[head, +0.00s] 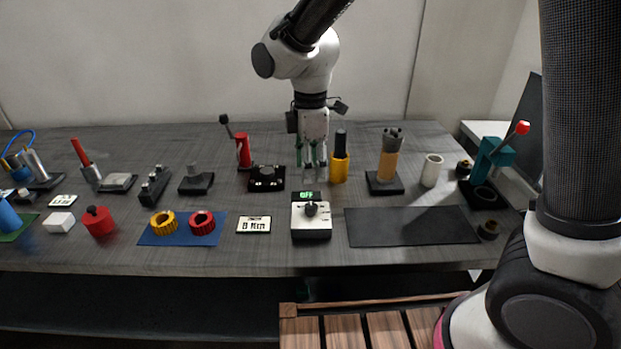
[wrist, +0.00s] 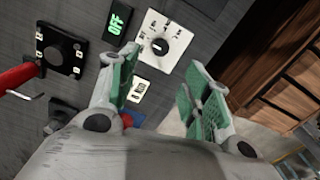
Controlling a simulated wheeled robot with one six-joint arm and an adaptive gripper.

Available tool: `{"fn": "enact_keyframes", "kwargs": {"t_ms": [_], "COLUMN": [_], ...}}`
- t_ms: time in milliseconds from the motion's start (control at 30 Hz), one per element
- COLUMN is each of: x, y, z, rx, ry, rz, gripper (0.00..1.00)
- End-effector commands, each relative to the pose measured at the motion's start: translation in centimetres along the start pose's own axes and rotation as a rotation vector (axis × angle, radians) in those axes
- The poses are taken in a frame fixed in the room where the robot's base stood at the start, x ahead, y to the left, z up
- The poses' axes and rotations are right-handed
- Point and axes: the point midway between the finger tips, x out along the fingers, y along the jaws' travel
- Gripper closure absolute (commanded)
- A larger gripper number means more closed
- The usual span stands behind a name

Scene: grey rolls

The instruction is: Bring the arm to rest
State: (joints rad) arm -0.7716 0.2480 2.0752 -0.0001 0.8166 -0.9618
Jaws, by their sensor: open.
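My gripper (head: 312,160) hangs pointing down over the back middle of the grey table (head: 290,258), behind a white box with a dark knob (head: 311,222). In the wrist view my gripper (wrist: 158,92) shows its two green-padded fingers spread apart, with nothing between them. The knob box (wrist: 163,45) lies beyond the fingertips there. A small display reading "OFF" in green (head: 307,196) sits just behind the box; it also shows in the wrist view (wrist: 118,20).
A yellow bottle with a dark top (head: 339,167) stands close right of my gripper. A red lever device (head: 243,150) and a black dial box (head: 266,178) stand to its left. A dark mat (head: 412,226) lies bare at front right. A slatted wooden surface (head: 385,328) is below the table edge.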

Motion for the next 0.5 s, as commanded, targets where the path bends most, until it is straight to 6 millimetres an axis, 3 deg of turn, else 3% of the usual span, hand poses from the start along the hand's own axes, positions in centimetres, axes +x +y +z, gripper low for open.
{"fn": "enact_keyframes", "kwargs": {"t_ms": [367, 500], "x": [-0.27, -0.25], "y": [-0.03, -0.22], "z": [0.02, 0.15], "rx": [0.008, 0.114], "ry": [-0.001, -0.006], "rz": [-0.001, -0.008], "gripper": [0.51, 0.51]}}
